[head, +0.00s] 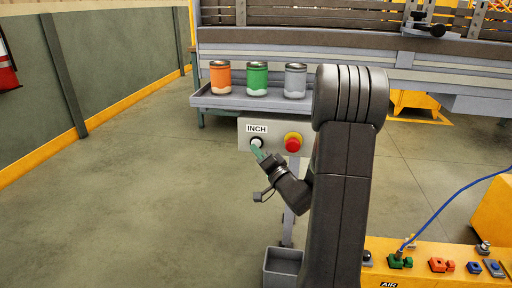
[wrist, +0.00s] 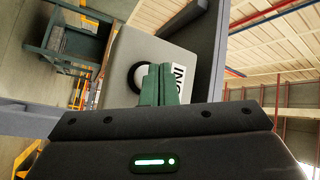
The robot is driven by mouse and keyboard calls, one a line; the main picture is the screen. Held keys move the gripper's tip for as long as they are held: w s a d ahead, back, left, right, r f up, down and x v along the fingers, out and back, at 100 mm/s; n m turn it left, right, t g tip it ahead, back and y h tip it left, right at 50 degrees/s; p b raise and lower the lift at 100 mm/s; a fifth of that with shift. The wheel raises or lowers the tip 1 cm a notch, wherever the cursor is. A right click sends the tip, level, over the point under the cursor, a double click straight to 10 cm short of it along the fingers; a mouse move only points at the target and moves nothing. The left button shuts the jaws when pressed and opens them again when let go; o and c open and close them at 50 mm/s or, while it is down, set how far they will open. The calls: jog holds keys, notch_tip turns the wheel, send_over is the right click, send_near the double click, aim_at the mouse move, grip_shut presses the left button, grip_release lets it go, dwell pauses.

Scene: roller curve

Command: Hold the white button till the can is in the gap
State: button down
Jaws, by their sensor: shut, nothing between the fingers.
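The white button (head: 256,143) sits in a black ring under the INCH label on a grey control box (head: 272,132). In the wrist view the button (wrist: 141,76) is partly hidden behind the green fingers. My gripper (head: 257,153) is shut and empty, its fingertips at the button's lower edge in the head view. I cannot tell whether they touch or press it. An orange can (head: 220,77), a green can (head: 257,78) and a grey can (head: 295,80) stand upright in a row on a grey ledge (head: 230,102). I cannot make out the gap.
A red stop button (head: 293,142) on a yellow base sits right of the white button. My arm hides part of the conveyor (head: 270,42) side. A grey bin (head: 281,266) stands below the box. A yellow air panel (head: 420,254) with a blue hose is at lower right. The left floor is clear.

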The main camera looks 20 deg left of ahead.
jog(key=shift+s+d+b, duration=0.2)
jog(key=shift+s+b, duration=0.3)
jog(key=shift+s, duration=0.3)
jog(key=shift+s+d+b, duration=0.2)
jog(key=shift+s+b, duration=0.35)
jog(key=shift+s, duration=0.3)
jog(key=shift+s+d+b, duration=0.2)
jog(key=shift+s+b, duration=0.3)
jog(key=shift+s, duration=0.3)
jog(key=p, duration=0.1)
jog(key=w+p, duration=0.2)
jog(key=shift+a+r, duration=0.25)
jog(key=p, duration=0.4)
jog(key=shift+w+p, duration=0.25)
jog(key=shift+p, duration=0.15)
jog(key=s+d+b, duration=0.1)
jog(key=s+b, duration=0.2)
jog(key=s, duration=0.3)
jog(key=shift+d+f+b, duration=0.2)
jog(key=shift+f+b, duration=0.05)
jog(key=shift+b, duration=0.15)
